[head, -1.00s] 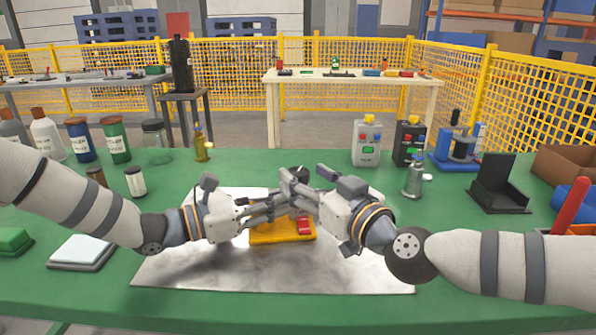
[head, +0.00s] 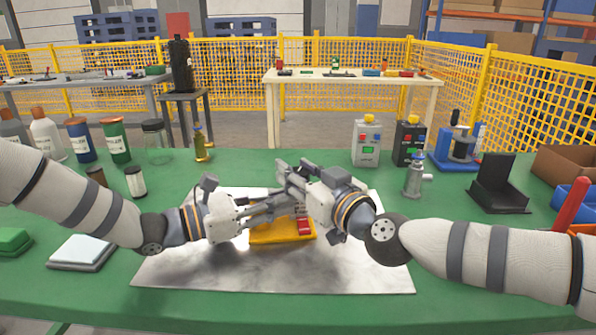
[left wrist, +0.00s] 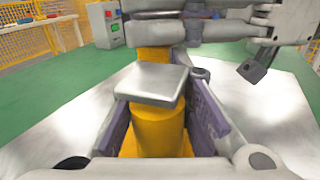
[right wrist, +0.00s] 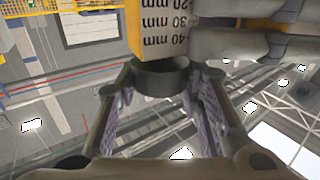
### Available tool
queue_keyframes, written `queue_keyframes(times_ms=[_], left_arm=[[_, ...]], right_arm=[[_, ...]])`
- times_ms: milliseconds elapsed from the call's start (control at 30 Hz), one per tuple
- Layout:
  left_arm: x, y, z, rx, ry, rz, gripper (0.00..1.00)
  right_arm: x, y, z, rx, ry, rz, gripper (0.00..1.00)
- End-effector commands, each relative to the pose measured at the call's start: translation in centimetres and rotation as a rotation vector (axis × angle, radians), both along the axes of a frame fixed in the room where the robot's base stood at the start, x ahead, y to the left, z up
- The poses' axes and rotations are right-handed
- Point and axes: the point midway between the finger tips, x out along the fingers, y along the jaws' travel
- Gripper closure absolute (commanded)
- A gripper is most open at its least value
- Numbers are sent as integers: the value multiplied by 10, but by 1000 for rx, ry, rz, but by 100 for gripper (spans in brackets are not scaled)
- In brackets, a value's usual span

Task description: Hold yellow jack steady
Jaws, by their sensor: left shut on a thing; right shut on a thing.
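The yellow jack has a yellow base (head: 282,236) on the metal sheet (head: 200,272), with a red part (head: 304,226) on it. Its round yellow body (left wrist: 158,132) stands between the purple-padded fingers of my left gripper (head: 268,208), which is shut on it. A grey metal block (left wrist: 152,83) sits against the body in the left wrist view. My right gripper (head: 285,172) is above the base, shut on a dark round cap (right wrist: 160,77). The cap adjoins a yellow part with millimetre marks (right wrist: 168,28). In the head view the grippers hide the jack's upper part.
A metal pump-like fitting (head: 413,178) and a black stand (head: 498,185) are on the right of the green table. Bottles, including a blue one (head: 80,142), stand at the back left. A white-topped pad (head: 82,250) lies front left. The front of the sheet is clear.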

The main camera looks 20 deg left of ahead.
Motion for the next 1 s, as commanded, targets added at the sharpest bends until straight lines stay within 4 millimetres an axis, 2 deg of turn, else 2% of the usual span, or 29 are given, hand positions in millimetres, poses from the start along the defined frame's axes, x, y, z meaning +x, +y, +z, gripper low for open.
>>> queue_keyframes(times_ms=[567,1000], left_arm=[[-1,-1,-2,3,3,-4,100],[-1,-2,-2,4,3,-6,100]], right_arm=[[-2,5,2,5,0,-49,94],[-2,4,1,1,-5,-359,94]])
